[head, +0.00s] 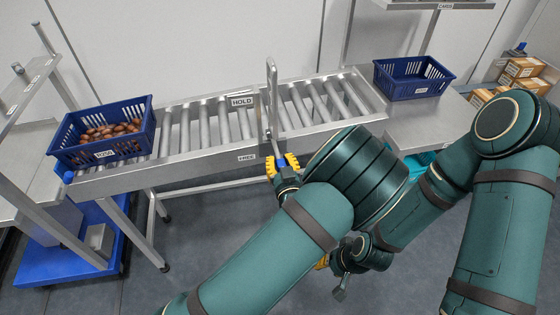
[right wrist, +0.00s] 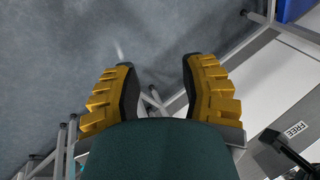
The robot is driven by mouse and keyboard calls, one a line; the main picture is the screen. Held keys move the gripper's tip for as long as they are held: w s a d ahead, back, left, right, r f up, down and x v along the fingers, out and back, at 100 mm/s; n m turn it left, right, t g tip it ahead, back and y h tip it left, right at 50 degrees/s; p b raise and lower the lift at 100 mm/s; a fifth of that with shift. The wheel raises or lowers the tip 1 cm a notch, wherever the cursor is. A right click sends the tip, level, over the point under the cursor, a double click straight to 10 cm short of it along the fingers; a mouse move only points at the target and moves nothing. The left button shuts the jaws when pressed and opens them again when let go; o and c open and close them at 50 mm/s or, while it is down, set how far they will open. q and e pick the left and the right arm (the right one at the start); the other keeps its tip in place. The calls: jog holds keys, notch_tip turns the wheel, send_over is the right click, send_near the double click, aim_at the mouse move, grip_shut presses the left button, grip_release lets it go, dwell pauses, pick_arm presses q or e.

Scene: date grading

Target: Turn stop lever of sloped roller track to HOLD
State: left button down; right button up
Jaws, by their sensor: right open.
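The sloped roller track (head: 205,166) runs across the head view. Its stop lever (head: 275,140) ends in a blue knob (head: 281,160) at the front rail, just right of the FREE label (head: 247,157). The HOLD label (head: 241,101) is at the back rail. My left gripper (head: 281,162) has its yellow fingers on either side of the knob; whether they press on it cannot be told. My right gripper (right wrist: 157,85) is open and empty over the floor in the right wrist view. In the head view it is mostly hidden behind my left arm.
A blue crate of dates (head: 104,154) sits at the track's left end. An empty blue crate (head: 412,78) is at the right end. An upright metal post (head: 271,85) rises at mid-track. Cardboard boxes (head: 525,68) stand at far right. The rollers between crate and post are clear.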

aim_at(276, 136)
pick_arm(q)
jog(key=shift+r, duration=0.1)
jog(key=shift+r+g+p, duration=0.3)
jog(key=shift+r+p, duration=0.15)
jog(key=shift+p, duration=0.25)
jog(key=r+g+p, duration=0.1)
jog(key=p, duration=0.2)
jog(key=r+g+h+p, duration=0.1)
jog(key=r+g+p, duration=0.1)
jog(key=p, duration=0.1)
jog(key=shift+w+a+r, duration=0.15)
jog(key=shift+w+r, duration=0.15)
jog(key=shift+w, duration=0.1)
jog(key=r+g+p, duration=0.1)
jog(key=p, duration=0.1)
jog(key=w+r+g+p, duration=0.1)
jog(key=p, duration=0.1)
jog(key=shift+a+h, duration=0.15)
jog(key=shift+h, duration=0.25)
jog(key=shift+w+r+g+p, duration=0.25)
jog(key=shift+g+p, duration=0.35)
jog(key=shift+p, duration=0.4)
jog(key=shift+f, duration=0.1)
jog(key=c, duration=1)
grip_release()
